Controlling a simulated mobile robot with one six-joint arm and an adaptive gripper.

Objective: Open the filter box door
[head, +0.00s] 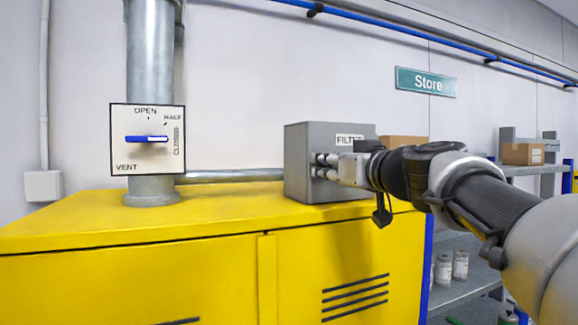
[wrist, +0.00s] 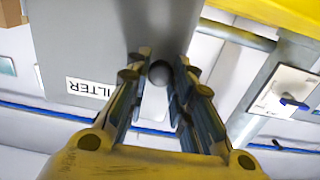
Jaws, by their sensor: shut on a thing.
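The grey filter box (head: 299,162) stands on top of the yellow cabinet, with a FILTER label on its front face. The box front also fills the upper left of the wrist view (wrist: 85,45), with the label upside down. My gripper (head: 318,166) is at the box front, below and left of the label. In the wrist view its two fingers (wrist: 160,78) close around a dark round knob (wrist: 160,72) on the box front. The door looks shut, with no gap that I can see. My gripper hides the knob in the head view.
The yellow cabinet (head: 150,220) lies below the box. A vent panel (head: 147,160) with a blue handle is on the metal duct at left. A cardboard box (head: 404,143) and shelves (head: 455,298) are behind and right of my arm. A pipe runs behind the filter box.

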